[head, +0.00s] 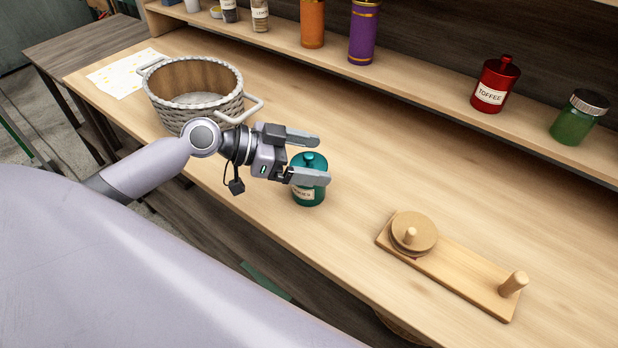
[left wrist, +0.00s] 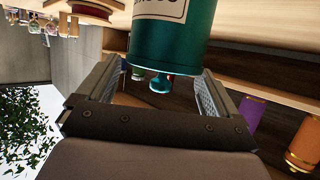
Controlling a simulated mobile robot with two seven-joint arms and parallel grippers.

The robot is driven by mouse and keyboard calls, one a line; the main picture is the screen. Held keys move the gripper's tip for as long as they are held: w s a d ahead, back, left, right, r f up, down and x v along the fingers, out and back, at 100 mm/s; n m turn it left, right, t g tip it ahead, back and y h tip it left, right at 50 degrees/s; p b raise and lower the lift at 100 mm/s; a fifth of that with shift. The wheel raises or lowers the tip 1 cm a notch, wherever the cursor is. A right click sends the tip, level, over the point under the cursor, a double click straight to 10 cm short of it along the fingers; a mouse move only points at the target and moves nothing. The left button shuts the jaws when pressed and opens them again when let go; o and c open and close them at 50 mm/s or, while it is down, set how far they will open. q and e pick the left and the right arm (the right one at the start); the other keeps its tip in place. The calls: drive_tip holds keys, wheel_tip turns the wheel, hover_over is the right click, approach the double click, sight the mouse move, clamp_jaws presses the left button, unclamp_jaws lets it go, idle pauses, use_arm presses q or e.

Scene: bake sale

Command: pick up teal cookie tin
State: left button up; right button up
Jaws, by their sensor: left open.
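The teal cookie tin (head: 310,186) stands upright on the wooden counter, with a pale label on its front and a knob on its lid. My left gripper (head: 322,160) is open at the tin, its fingers reaching out to the right around the top of it. One finger covers part of the tin in the head view. In the left wrist view the tin (left wrist: 172,35) appears upside down, its lid knob between the two open fingers. I cannot tell whether the fingers touch it. My right gripper is not in view.
A white-rimmed wicker basket (head: 196,112) stands left of the gripper. A wooden peg board (head: 455,275) with stacked discs lies to the right. A shelf behind holds a red toffee tin (head: 494,86), a green jar (head: 580,118) and purple and orange canisters.

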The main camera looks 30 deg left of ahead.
use_arm(q)
drive_tip(key=shift+x, duration=0.9)
